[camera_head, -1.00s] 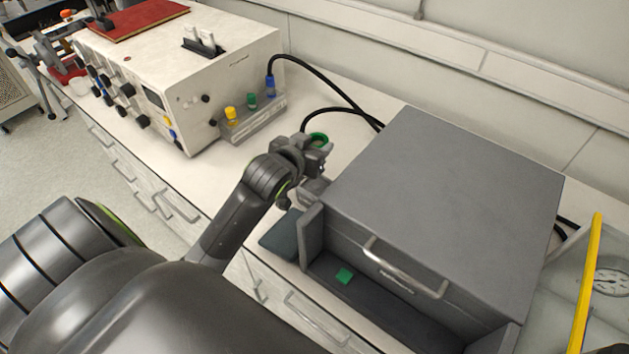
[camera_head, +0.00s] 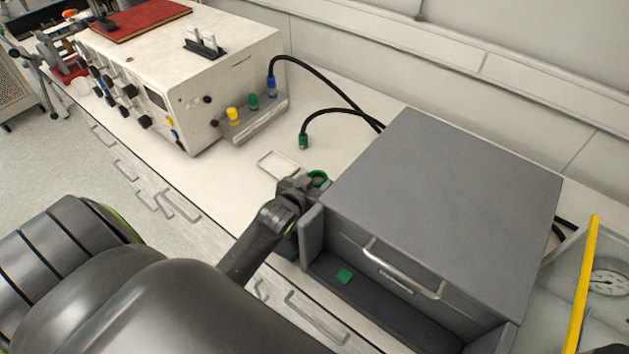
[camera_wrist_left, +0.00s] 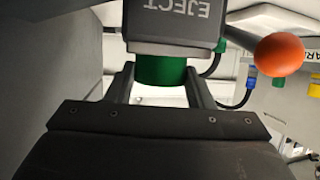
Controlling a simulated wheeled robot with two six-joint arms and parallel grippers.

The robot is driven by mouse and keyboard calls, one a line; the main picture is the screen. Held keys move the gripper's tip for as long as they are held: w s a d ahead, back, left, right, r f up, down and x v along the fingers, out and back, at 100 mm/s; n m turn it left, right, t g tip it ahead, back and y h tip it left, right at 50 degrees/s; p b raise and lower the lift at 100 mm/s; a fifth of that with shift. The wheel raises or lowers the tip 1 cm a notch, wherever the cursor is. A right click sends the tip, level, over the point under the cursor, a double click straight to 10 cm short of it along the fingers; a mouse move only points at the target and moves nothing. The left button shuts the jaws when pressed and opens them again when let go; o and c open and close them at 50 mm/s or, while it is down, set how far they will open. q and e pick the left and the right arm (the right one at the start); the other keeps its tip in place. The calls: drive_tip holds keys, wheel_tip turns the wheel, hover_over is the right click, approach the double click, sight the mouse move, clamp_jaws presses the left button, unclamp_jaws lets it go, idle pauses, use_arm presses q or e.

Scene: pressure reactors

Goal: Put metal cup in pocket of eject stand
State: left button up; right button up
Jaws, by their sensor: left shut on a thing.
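My left gripper (camera_head: 314,184) is shut on a green-banded round piece, which I take to be the metal cup (camera_head: 318,177); it is held just left of the large grey box. In the left wrist view the green band of the cup (camera_wrist_left: 161,70) sits between the two fingers (camera_wrist_left: 160,88). A grey block lettered EJECT, the eject stand (camera_wrist_left: 172,20), is right beside the cup in that view and covers part of it. I cannot tell whether they touch. The stand's pocket is hidden. My right gripper is not in view.
An orange ball knob (camera_wrist_left: 279,55) is close to the fingers. The grey box (camera_head: 450,200) with a handle stands to the right. A white rectangular outline (camera_head: 278,164) lies on bare bench.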

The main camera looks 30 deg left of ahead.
use_arm(q)
drive_tip(key=o, duration=1.1)
drive_tip(key=shift+f, duration=0.1)
drive_tip(key=shift+r, duration=0.2)
drive_tip(key=shift+s, duration=0.35)
drive_tip(key=shift+b+v, duration=0.75)
drive_tip(key=shift+v, duration=2.65)
